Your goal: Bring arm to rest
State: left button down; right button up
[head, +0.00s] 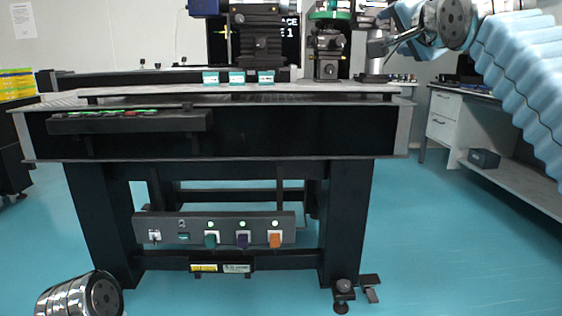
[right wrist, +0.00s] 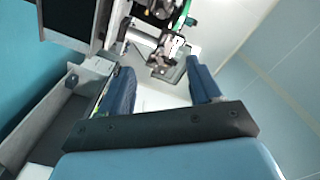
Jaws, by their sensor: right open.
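My right arm reaches in from the upper right of the head view, over the right end of the optical table (head: 260,90). Optical hardware (right wrist: 165,45) shows beyond the fingertips. A metallic joint of my left arm shows at the lower left of the head view; its gripper is out of the picture.
A power strip (head: 215,230) hangs below. A white desk (head: 490,140) with a small dark box (head: 484,158) below stands at the right. The floor (head: 440,260) between is clear.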

jog(key=w+a+f+n+g, duration=0.25)
jog(key=w+f, duration=0.25)
jog(key=f, duration=0.6)
jog(key=w+a+f+n+g+y, duration=0.1)
jog(key=w+a+f, duration=0.25)
jog(key=f, duration=0.65)
jog(key=w+a+f+n+g, duration=0.2)
jog(key=w+f, duration=0.3)
jog(key=f, duration=0.6)
jog(key=s+f+n+g+y, duration=0.1)
jog(key=s+f+n+g, duration=0.2)
jog(key=f, duration=2.6)
jog(key=s+f+g, duration=0.7)
jog(key=s+f, duration=1.5)
jog(key=f, duration=0.3)
jog(key=s+f+g+y, duration=0.1)
jog(key=s+f+g, duration=0.15)
jog(key=s, duration=1.15)
notch_tip(320, 180, up, 11)
jog(key=p, duration=1.2)
jog(key=shift+w+a+r+t+y, duration=0.2)
jog(key=shift+a+t+y, duration=0.1)
jog(key=shift+a+t, duration=0.1)
